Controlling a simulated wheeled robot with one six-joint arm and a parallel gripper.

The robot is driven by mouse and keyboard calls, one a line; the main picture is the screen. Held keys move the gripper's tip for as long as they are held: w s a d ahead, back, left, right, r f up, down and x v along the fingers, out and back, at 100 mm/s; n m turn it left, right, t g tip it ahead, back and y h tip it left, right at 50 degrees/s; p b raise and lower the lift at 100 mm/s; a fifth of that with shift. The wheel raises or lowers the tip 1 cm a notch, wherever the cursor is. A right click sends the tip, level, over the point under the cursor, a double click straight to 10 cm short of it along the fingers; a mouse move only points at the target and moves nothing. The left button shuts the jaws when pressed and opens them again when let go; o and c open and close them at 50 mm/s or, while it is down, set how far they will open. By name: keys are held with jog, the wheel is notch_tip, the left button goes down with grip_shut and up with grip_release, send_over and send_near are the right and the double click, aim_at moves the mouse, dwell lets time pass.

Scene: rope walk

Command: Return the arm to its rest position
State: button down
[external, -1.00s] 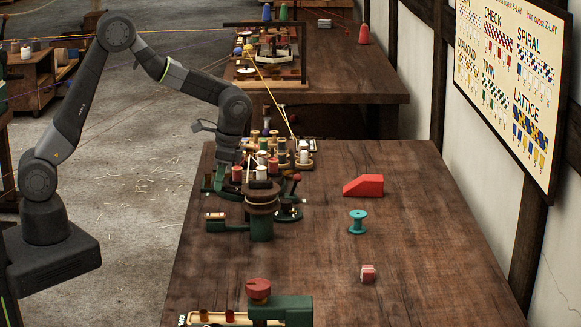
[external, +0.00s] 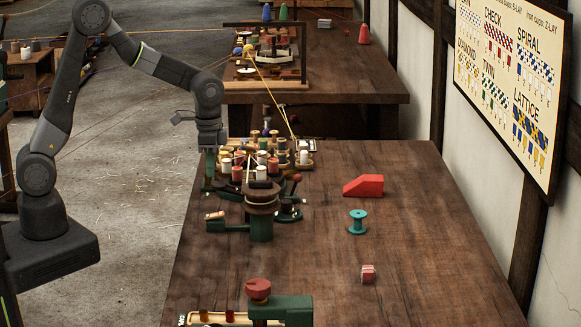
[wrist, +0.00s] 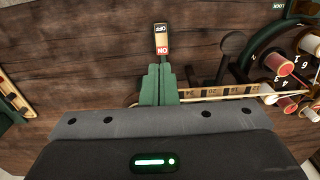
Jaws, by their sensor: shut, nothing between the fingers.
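My arm reaches from its base at the left to the near table (external: 400,200). My gripper (external: 210,172) points down over the table's left edge, behind and left of the braiding machine. In the wrist view its two green fingers (wrist: 158,82) are together with nothing between them. A small switch marked ON and OFF (wrist: 161,40) appears just beyond the fingertips, apart from them. In the external view the switch (external: 215,215) sits on a green arm of the machine, below my gripper.
The machine's ring of bobbins (external: 262,158) stands right of my gripper. A red wedge (external: 364,186), a teal spool (external: 357,222) and a pink block (external: 368,274) lie farther right. A yellow strand (external: 272,98) rises from the machine. The floor at left is open.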

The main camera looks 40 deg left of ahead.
notch_tip(320, 180, down, 6)
jog(key=shift+r, duration=0.1)
jog(key=c, duration=2.2)
grip_release()
jog(key=shift+w, duration=0.1)
jog(key=c, duration=1.5)
grip_release()
jog(key=o, duration=0.4)
jog(key=shift+d+r, duration=0.1)
jog(key=shift+r, duration=0.05)
jog(key=o, duration=1.1)
notch_tip(320, 180, up, 6)
notch_tip(320, 180, up, 9)
jog(key=w+g+h+p, duration=0.1)
jog(key=w+h+p, duration=0.5)
jog(key=w, duration=1.6)
jog(key=s+d+f+y+b, duration=0.1)
jog(key=d+f+b, duration=0.1)
jog(key=f, duration=1.2)
jog(key=shift+s+d+f+y+b, duration=0.25)
jog(key=shift+d+y+b, duration=0.1)
jog(key=shift+d, duration=0.55)
